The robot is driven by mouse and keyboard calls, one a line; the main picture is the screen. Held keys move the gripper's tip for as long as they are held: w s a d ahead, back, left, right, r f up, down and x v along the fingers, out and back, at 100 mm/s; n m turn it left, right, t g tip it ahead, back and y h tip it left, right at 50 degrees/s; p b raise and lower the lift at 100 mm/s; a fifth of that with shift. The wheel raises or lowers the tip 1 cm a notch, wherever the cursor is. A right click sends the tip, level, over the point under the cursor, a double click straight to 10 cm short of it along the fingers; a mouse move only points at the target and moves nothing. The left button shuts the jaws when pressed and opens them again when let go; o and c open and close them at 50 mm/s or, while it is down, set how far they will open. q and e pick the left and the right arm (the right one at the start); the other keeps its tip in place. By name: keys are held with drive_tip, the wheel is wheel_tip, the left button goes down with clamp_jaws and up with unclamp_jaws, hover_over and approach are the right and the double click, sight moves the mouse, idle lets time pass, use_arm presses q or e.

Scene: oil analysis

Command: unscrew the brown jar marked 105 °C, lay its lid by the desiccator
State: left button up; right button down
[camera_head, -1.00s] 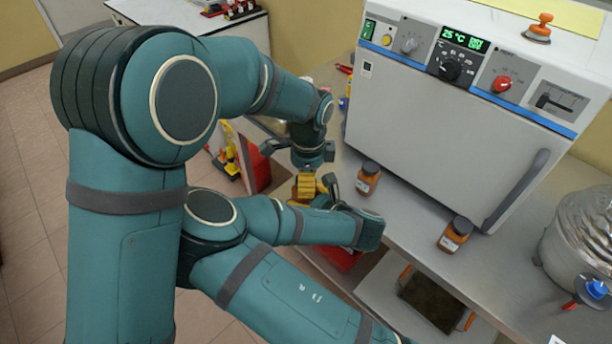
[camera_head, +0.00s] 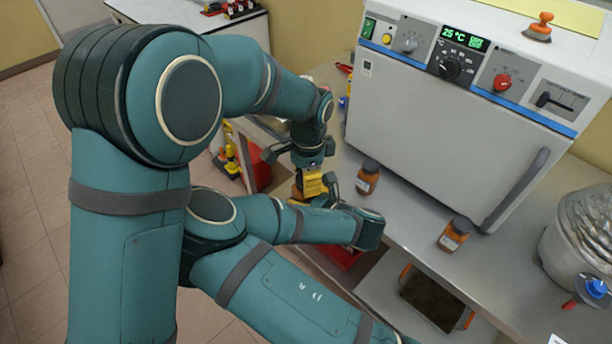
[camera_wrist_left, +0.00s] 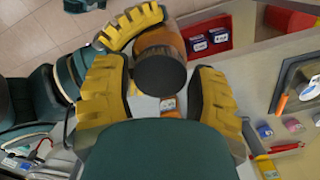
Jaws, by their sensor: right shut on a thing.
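A brown jar with a dark round lid (camera_wrist_left: 160,75) is in the left wrist view, its orange-brown body (camera_wrist_left: 158,40) partly hidden. My right gripper (camera_head: 312,184) is shut on the jar; one of its yellow fingers (camera_wrist_left: 130,25) curves beside the body. My left gripper (camera_head: 303,168) is open over the lid, its two yellow fingers spread on either side and apart from it in the left wrist view. The jar's marking is not readable. A round silver-grey vessel (camera_head: 578,232) with a blue knob, seemingly the desiccator, stands at the right bench edge.
Two other brown jars, one (camera_head: 368,178) nearer and one (camera_head: 455,234) farther right, stand on the grey bench (camera_head: 405,205) before a white oven (camera_head: 455,110). Bare bench lies between the far jar and the vessel. A dark tray (camera_head: 430,300) sits lower down.

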use_arm(q)
drive_tip(key=shift+o, duration=0.3)
drive_tip(key=shift+o, duration=0.3)
drive_tip(key=shift+r, duration=2.3)
wheel_tip(320, 180, up, 3)
drive_tip(key=m, duration=0.3)
drive_tip(key=shift+w, duration=0.1)
drive_tip(key=shift+f, duration=3.8)
drive_tip(key=c, duration=1.3)
drive_tip(key=shift+n, duration=1.2)
